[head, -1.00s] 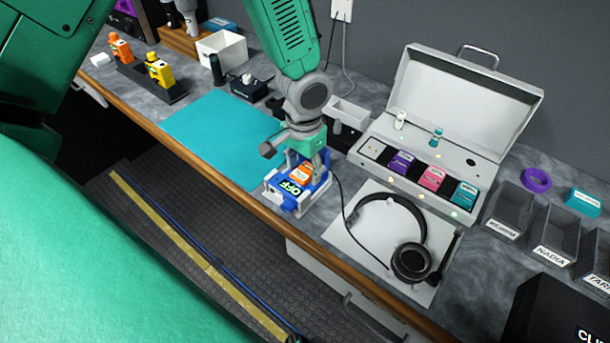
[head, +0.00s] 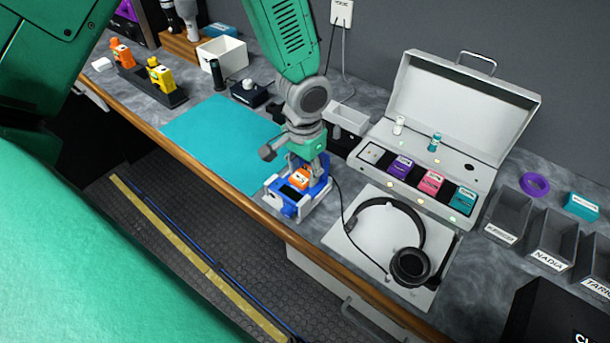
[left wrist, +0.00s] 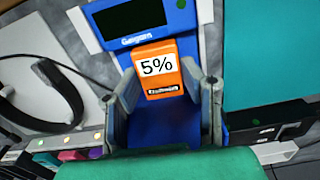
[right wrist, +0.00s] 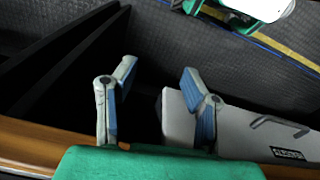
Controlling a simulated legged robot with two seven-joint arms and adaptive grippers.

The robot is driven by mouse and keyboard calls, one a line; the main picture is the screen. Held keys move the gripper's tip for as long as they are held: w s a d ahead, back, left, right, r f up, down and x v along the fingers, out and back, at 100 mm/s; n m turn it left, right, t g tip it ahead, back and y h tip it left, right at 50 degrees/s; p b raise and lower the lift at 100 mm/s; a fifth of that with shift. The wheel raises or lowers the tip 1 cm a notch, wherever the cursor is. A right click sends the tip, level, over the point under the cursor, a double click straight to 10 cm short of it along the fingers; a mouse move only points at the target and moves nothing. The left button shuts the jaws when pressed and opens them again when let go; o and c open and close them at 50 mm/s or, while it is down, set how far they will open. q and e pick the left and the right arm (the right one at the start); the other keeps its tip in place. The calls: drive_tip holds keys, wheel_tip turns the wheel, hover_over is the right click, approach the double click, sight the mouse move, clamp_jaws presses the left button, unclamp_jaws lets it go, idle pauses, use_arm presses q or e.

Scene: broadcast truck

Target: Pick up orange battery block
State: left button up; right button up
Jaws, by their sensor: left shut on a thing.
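The orange battery block (head: 300,179) is at a blue device with a dark screen (head: 290,191) near the front edge of the counter. In the left wrist view the orange block (left wrist: 158,72) carries a white "5%" label and sits between my left fingers, just below the blue device's screen (left wrist: 135,15). My left gripper (head: 307,172) is shut on the orange block. Whether the block is clear of the device I cannot tell. My right gripper (right wrist: 155,100) is open and empty in the right wrist view, over the floor and the counter edge; it is not in the head view.
A headset (head: 408,262) lies on a white sheet right of the device. Behind it stands an open case (head: 376,178) with purple, pink and teal blocks. A teal mat (head: 215,140) lies left, clear. Labelled bins (head: 553,238) stand far right. A cable runs beside the device.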

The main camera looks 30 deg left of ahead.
sight(304, 175)
use_arm(q)
drive_tip(key=shift+r+p, duration=2.9)
drive_tip(key=shift+r, duration=0.3)
